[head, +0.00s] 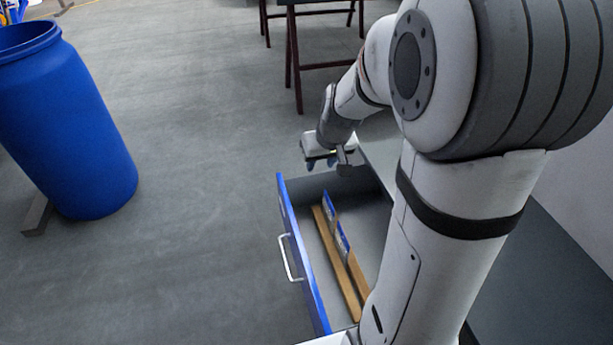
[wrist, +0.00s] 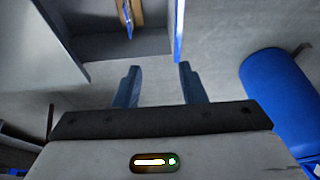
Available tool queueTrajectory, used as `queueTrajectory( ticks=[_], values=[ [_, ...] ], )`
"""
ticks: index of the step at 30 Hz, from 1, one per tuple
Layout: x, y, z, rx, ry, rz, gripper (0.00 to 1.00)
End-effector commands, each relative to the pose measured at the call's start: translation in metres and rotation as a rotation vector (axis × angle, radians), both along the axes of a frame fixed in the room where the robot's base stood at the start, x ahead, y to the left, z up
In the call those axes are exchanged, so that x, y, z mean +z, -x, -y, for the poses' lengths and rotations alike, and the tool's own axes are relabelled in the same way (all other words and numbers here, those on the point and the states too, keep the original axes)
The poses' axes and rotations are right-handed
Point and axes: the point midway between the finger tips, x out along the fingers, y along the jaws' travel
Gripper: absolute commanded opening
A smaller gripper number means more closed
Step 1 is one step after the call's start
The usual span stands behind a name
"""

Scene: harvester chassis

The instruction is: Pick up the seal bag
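Two small blue-and-white flat packets stand on edge in the open drawer (head: 378,215), against wooden strips. One packet (head: 330,204) is farther back and the other packet (head: 343,240) is nearer; I cannot tell which is the seal bag. Part of one packet also shows at the top of the wrist view (wrist: 128,20). My gripper (head: 320,164) is above the far end of the drawer, apart from the packets. In the wrist view its two blue fingers (wrist: 158,84) are spread, with nothing between them. My arm hides the near right part of the drawer.
The drawer has a blue front with a white handle (head: 290,258). Wooden strips (head: 337,264) run along its inside. A large blue barrel (head: 68,125) stands on the grey floor at the left. A dark red metal stand (head: 295,60) is at the back. The floor between is clear.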

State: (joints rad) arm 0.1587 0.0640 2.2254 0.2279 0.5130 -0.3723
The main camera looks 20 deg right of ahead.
Motion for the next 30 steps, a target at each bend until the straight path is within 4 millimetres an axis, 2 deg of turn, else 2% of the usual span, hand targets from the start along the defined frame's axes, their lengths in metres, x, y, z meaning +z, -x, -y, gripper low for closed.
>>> queueTrajectory(
  ticks=[1, 3, 9, 12, 16, 30],
  values=[
    [-0.050, -0.012, 0.008, -0.007, -0.001, -0.002, 0.37],
    [-0.090, -0.028, 0.018, -0.012, 0.004, 0.003, 0.37],
    [-0.192, -0.065, 0.048, -0.030, 0.021, 0.018, 0.37],
    [-0.227, -0.075, 0.059, -0.036, 0.031, 0.023, 0.37],
    [-0.251, -0.083, 0.068, -0.043, 0.039, 0.028, 0.37],
    [-0.296, -0.101, 0.074, -0.045, 0.043, 0.029, 0.37]
  ],
)
